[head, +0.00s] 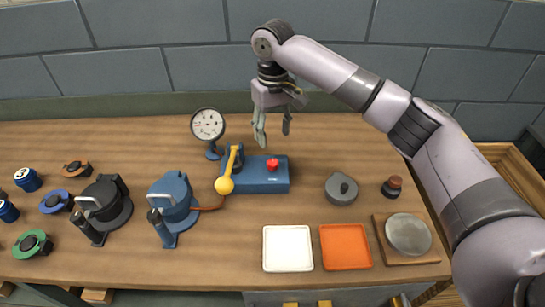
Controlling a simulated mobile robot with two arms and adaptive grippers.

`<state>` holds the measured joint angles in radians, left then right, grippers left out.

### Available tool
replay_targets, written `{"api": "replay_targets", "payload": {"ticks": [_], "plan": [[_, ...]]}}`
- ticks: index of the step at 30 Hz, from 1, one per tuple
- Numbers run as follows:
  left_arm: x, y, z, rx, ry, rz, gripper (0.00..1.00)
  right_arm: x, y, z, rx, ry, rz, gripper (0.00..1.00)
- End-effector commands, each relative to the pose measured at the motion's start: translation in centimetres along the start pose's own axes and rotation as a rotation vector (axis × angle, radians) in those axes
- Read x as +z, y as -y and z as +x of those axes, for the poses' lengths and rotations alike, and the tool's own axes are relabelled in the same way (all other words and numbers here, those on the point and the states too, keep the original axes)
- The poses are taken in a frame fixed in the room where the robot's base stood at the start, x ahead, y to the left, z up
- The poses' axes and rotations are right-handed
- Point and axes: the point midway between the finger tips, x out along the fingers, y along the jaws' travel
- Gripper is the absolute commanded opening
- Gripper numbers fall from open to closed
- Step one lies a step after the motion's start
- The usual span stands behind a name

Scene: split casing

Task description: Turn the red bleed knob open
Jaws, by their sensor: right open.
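The red bleed knob (272,164) sits on top of a blue pump block (265,179) near the middle of the wooden table. A yellow-handled lever (228,172) stands at the block's left end. My right gripper (272,138) is open and empty, pointing down above and behind the knob, apart from it. Its arm comes in from the right. My left gripper is not in view.
A pressure gauge (208,125) stands behind the lever. A blue clamp device (174,205) and a black one (104,207) stand left. A white tray (288,248) and an orange tray (346,247) lie in front. A grey round part (341,188) sits right.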

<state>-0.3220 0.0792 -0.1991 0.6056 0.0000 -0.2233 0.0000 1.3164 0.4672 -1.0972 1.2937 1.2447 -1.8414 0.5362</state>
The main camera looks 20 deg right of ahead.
Motion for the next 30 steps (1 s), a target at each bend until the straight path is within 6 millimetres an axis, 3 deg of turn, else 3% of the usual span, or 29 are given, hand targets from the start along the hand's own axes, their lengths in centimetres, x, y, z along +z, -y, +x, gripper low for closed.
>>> {"api": "replay_targets", "payload": {"ticks": [4,10,15,28,30], "plan": [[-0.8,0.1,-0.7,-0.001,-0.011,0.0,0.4,0.1,0.0,3.3,0.001,0.003,0.0,0.48],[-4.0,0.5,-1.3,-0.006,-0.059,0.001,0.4,0.1,0.0,7.2,0.001,0.002,-0.001,0.48],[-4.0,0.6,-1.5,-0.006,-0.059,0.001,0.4,0.0,0.0,9.5,0.0,0.0,-0.001,0.48],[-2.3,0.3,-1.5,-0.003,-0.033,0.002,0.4,0.0,0.0,10.6,0.0,-0.001,-0.002,0.48],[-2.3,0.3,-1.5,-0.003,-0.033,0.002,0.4,0.0,0.0,10.6,0.0,-0.001,-0.002,0.43]]}}
